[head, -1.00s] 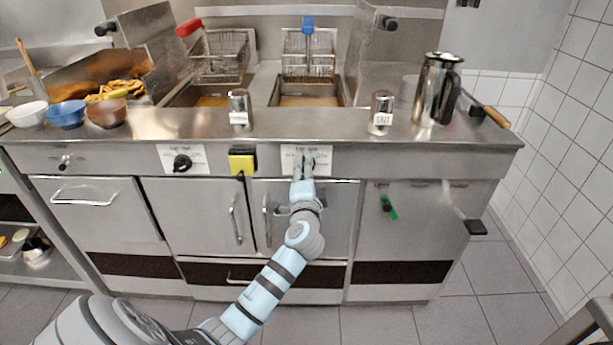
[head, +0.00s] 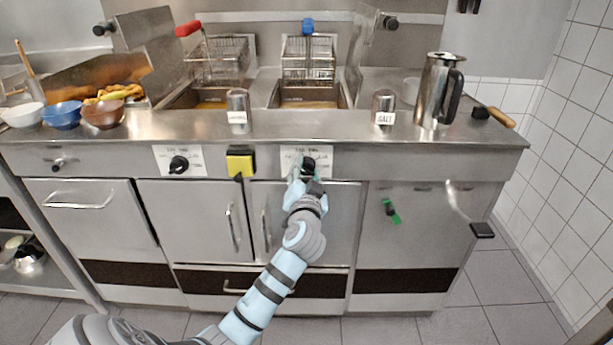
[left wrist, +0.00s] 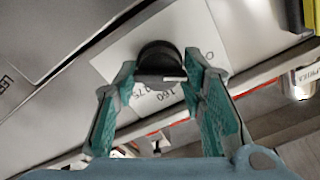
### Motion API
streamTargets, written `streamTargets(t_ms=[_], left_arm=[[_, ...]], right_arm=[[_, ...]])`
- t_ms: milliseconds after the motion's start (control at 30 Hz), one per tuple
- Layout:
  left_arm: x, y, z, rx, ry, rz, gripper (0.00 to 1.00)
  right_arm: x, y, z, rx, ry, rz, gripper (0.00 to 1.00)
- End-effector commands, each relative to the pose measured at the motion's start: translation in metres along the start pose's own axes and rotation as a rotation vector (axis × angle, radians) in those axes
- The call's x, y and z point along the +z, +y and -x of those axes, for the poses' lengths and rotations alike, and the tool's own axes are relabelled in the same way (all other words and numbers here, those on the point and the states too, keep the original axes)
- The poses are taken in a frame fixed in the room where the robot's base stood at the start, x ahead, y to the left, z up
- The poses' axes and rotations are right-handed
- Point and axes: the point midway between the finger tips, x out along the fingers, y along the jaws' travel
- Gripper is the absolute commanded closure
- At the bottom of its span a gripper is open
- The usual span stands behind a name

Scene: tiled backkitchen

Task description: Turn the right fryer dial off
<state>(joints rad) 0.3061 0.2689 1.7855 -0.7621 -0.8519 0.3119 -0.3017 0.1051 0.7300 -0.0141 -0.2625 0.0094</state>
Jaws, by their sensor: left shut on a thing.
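The right fryer dial (head: 309,164) is a black knob on a white label plate (head: 324,156) on the fryer's front panel. My left gripper (head: 302,174) is at this dial and partly covers it and its plate. In the left wrist view the black dial (left wrist: 156,58) sits between the two teal fingertips (left wrist: 160,72), which are shut on it. A white mark shows on the dial's lower edge, and temperature numbers show around it upside down. The dial's exact setting cannot be read. My right gripper is not in view.
A left dial (head: 179,165) and a yellow block (head: 240,163) sit on the same panel. Salt (head: 384,108) and another shaker (head: 238,110) stand on the ledge, with a steel jug (head: 437,92) at right. Cabinet handles (head: 266,229) are below.

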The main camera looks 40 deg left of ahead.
Motion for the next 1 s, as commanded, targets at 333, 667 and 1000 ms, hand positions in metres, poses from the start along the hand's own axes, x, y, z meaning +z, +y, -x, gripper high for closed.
streamTargets(t_ms=[333,667,1000], left_arm=[[0.0019,0.0011,0.0002,0.002,-0.005,0.044,0.90],[0.0018,0.0011,0.0002,0.002,-0.005,0.044,0.51],[0.0006,0.0003,0.0003,0.001,-0.002,0.042,0.42]], right_arm=[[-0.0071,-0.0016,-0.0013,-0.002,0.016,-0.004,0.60],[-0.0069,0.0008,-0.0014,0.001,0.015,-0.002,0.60],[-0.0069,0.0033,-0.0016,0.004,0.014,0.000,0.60]])
